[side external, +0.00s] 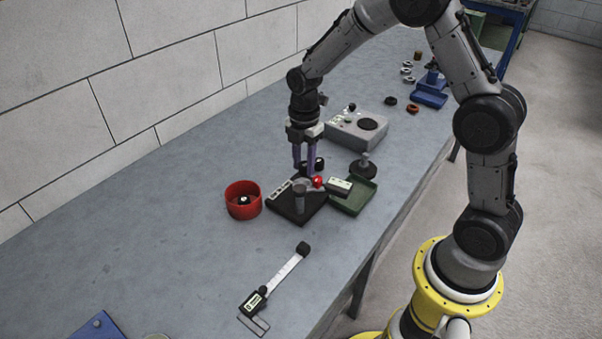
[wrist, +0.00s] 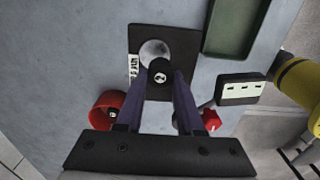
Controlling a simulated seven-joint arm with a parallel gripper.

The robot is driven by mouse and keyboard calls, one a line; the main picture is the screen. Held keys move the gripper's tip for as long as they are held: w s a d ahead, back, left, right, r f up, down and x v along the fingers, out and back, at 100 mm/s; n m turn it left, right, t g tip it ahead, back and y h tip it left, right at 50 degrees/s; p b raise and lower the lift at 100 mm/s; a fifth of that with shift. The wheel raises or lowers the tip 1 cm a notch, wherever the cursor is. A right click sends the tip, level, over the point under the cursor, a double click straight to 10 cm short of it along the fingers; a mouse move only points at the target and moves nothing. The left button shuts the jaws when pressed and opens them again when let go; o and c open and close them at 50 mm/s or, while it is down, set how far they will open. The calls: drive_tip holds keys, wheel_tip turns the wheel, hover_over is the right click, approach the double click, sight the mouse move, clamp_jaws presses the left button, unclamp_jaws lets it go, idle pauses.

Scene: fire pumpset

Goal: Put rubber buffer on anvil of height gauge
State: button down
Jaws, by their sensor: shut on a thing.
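My gripper (wrist: 160,90) has purple fingers shut on a black rubber buffer (wrist: 159,76) with a small metal stud in its end face. In the side view my gripper (side external: 305,165) points down just behind the height gauge. The height gauge has a dark base plate (side external: 284,211), a round silver anvil (side external: 300,188), a red knob (side external: 318,182) and a pale display unit (side external: 340,185). In the wrist view the anvil (wrist: 154,50) is partly covered by the held buffer. I cannot tell the exact gap between them.
A red round bin (side external: 233,209) holding another black buffer stands left of the gauge. A green tray (side external: 360,199) lies to its right. A grey instrument box (side external: 352,128) and a dark stand (side external: 363,168) are behind. A digital caliper (side external: 278,280) lies in front.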

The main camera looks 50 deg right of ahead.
sight(301, 174)
drive_tip(key=shift+w+f, duration=0.3)
drive_tip(key=shift+f, duration=0.1)
drive_tip(key=shift+w+f, duration=0.15)
drive_tip(key=shift+f, duration=1.55)
drive_tip(key=shift+f, duration=0.15)
drive_tip(key=c, duration=0.5)
unclamp_jaws()
